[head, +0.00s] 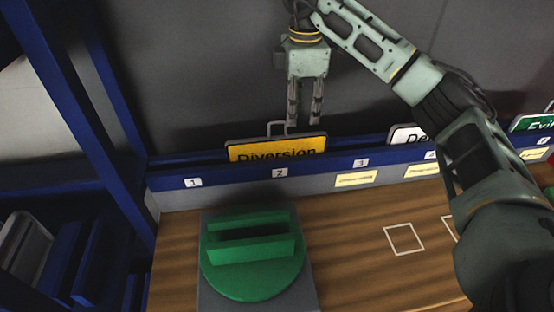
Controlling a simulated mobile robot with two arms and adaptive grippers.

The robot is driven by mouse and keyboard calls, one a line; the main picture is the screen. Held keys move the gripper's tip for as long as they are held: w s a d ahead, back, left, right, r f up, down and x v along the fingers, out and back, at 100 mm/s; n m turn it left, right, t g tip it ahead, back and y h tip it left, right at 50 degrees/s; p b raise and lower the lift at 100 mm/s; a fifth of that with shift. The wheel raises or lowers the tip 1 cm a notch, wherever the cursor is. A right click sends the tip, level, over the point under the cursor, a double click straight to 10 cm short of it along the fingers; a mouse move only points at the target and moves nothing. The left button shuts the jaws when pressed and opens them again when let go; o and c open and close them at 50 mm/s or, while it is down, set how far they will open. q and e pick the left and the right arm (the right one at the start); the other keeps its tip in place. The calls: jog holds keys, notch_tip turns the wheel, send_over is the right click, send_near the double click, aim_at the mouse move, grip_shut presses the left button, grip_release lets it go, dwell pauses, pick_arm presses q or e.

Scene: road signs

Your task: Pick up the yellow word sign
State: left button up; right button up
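The yellow word sign (276,148) reads "Diversion" and has a black edge and a grey handle on top. It stands upright in the blue rack at slot 2, its lower part hidden by the rack's front. My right gripper (304,121) points down at the sign's top right, just right of the handle. Its two fingers are apart with nothing visible between them. I cannot tell whether they touch the sign. My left gripper is out of view.
The blue rack (225,175) has numbered slots; a white sign (405,134) and a green sign (538,122) stand farther right. A green slotted holder (252,282) is on the wooden table (350,265). Blue posts rise at left. My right arm covers the right side.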

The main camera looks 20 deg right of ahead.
aim_at(296, 135)
jog(key=shift+f+b, duration=0.4)
jog(key=shift+f, duration=0.5)
jog(key=shift+w+f, duration=0.15)
jog(key=shift+f, duration=0.05)
notch_tip(296, 135, down, 2)
jog(key=f, duration=0.1)
jog(key=f+p, duration=0.1)
jog(key=f, duration=0.1)
jog(key=f+p, duration=0.1)
jog(key=shift+a+f, duration=0.3)
jog(key=shift+f, duration=0.35)
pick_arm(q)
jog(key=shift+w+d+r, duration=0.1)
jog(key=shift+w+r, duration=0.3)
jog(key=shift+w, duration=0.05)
pick_arm(e)
jog(key=shift+f, duration=0.2)
grip_shut()
jog(key=shift+r, duration=0.1)
